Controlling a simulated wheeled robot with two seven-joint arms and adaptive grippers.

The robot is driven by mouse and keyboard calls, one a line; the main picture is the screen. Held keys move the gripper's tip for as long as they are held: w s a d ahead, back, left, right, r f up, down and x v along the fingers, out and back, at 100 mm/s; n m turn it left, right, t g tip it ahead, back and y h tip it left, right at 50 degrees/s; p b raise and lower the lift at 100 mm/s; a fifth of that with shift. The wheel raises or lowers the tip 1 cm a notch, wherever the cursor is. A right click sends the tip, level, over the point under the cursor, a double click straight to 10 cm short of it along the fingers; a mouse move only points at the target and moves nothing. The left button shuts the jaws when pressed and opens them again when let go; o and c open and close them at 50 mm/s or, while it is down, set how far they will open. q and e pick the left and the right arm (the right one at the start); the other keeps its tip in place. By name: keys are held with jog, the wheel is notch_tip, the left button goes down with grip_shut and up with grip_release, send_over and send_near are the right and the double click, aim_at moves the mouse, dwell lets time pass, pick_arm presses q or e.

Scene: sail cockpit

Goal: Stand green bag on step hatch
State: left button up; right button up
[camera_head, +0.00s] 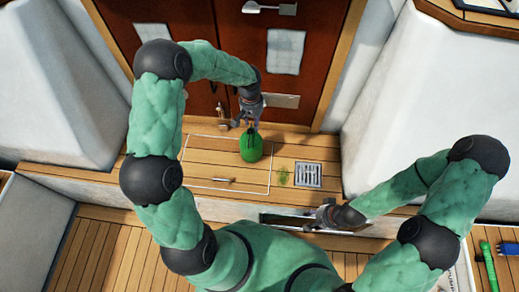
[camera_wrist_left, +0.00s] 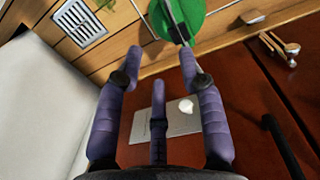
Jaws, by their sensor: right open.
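The green bag (camera_head: 251,148) is on the wooden step, inside the right part of the white-outlined hatch (camera_head: 205,165). It looks upright. My left gripper (camera_head: 249,122) is just above and behind the bag's top. In the left wrist view the bag (camera_wrist_left: 200,20) lies just beyond my spread fingers (camera_wrist_left: 158,55), with its dark strap near the right fingertip. Whether that finger touches the strap I cannot tell. My right gripper (camera_head: 322,215) is open and empty, low by the step's front edge, away from the bag.
A metal drain grate (camera_head: 308,175) and a small green patch (camera_head: 283,177) are right of the hatch. Brown doors (camera_head: 200,70) with a metal plate (camera_head: 280,101) rise behind. A small wooden item (camera_head: 222,116) stands by them. White seats flank the step. The hatch's left part is clear.

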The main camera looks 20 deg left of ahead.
pick_arm(q)
jog(key=s+d+f+h, duration=0.3)
jog(key=s+d+f, duration=0.7)
jog(key=s+f, duration=0.1)
jog(key=s+d+f, duration=0.1)
jog(key=s, duration=0.5)
jog(key=s+d+f, duration=0.2)
jog(key=s, duration=0.4)
jog(key=shift+d+f, duration=0.25)
jog(key=shift+f, duration=0.05)
jog(key=shift+s, duration=0.1)
